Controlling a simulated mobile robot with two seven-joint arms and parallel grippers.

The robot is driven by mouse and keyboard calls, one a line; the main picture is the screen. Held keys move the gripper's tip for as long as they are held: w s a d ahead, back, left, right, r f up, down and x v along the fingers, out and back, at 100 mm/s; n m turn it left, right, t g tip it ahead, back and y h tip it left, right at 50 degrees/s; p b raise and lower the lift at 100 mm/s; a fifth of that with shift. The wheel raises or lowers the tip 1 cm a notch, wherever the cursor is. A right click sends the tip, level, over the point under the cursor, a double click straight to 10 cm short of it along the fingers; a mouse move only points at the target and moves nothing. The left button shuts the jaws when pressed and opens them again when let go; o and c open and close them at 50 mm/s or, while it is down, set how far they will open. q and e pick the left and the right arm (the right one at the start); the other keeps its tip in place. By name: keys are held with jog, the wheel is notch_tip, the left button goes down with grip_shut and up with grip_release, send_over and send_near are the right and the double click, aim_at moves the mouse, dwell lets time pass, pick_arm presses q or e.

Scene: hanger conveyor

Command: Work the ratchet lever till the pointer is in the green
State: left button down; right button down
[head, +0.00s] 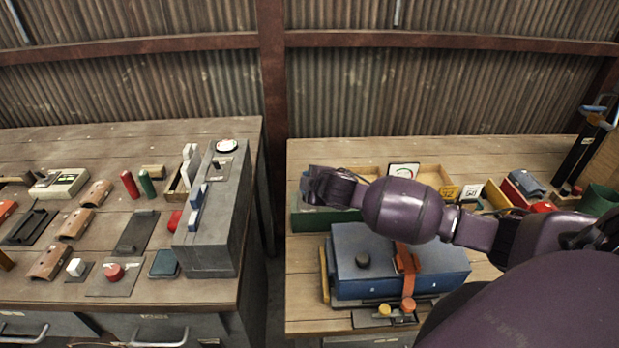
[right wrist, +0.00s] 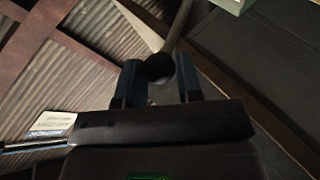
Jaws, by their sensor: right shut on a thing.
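My right gripper (head: 318,187) reaches in from the right above a dark green box on the right bench. In the right wrist view, its two blue fingers (right wrist: 158,85) are shut on the dark round knob (right wrist: 158,68) of the lever. The lever's pale rod (right wrist: 178,25) runs up from the knob. In the head view the lever is hidden by my gripper and arm. A white dial (head: 404,170) with coloured marks stands just behind my right forearm; its pointer is too small to read. My left gripper is not in view.
A blue case (head: 440,268) with an orange strap (head: 408,282) sits below my right arm. The green box (head: 312,219) is beside it. Wooden trays (head: 434,174) lie behind. The left bench (head: 100,140) holds many small fixtures, and a gap separates the benches.

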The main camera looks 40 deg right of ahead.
jog(key=shift+s+a+f, duration=0.1)
jog(key=shift+s+f, duration=0.15)
jog(key=shift+f, duration=0.1)
jog(key=c, duration=0.8)
grip_release()
jog(key=shift+w, duration=0.15)
jog(key=shift+r, duration=0.15)
jog(key=v, duration=1.1)
jog(key=shift+p, duration=0.4)
